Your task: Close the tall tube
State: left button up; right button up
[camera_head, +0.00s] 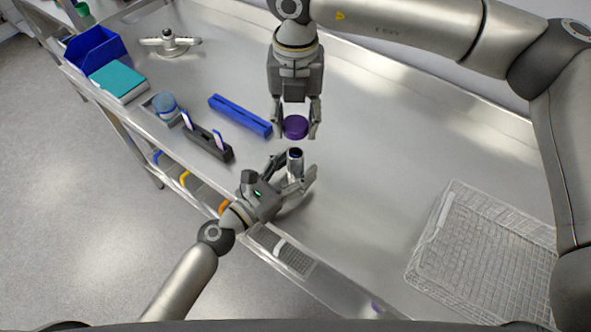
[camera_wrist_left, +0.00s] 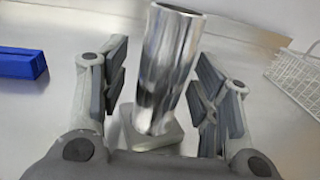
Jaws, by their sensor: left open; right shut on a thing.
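The tall tube (camera_head: 295,163) is a shiny metal cylinder standing upright on the steel table, its dark top open. It also shows in the left wrist view (camera_wrist_left: 166,70), where it stands on a grey square base (camera_wrist_left: 150,137). My left gripper (camera_head: 294,172) is open, with its fingers on either side of the tube and gaps visible between them. My right gripper (camera_head: 297,132) points down and is shut on a purple cap (camera_head: 295,127). The cap is above and apart from the tube's mouth.
A blue rail (camera_head: 240,115) and a dark rack (camera_head: 207,142) with upright pieces lie left of the grippers. A wire basket (camera_head: 485,245) is at right. The table between is clear.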

pick_arm(q)
jog(key=shift+c, duration=0.5)
grip_shut()
pick_arm(e)
send_over(296, 155)
jog(key=shift+f, duration=2.5)
jog(key=shift+f, duration=0.1)
jog(key=shift+f, duration=0.75)
jog(key=shift+f, duration=0.6)
